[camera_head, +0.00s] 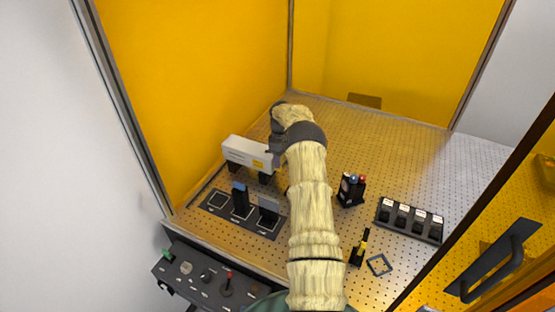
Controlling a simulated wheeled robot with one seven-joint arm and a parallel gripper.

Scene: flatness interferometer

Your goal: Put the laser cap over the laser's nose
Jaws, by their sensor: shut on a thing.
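The laser (243,151) is a long white box with a yellow label, raised on dark mounts at the left of the perforated table. Its right end, the nose end, is beside my gripper and partly covered by it. My gripper (275,152) is dark and reaches down at the laser's right end, with its fingers mostly hidden by my wrist and arm. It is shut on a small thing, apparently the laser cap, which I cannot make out. Whether the cap touches or surrounds the nose cannot be told.
A dark panel (214,208) with upright plates stands in front of the laser. Right of my arm are a small dark holder (351,190), a black-and-yellow piece (360,247), a square frame (379,265) and a slotted rack (409,221). A control box (207,276) is front left. Yellow walls enclose the back.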

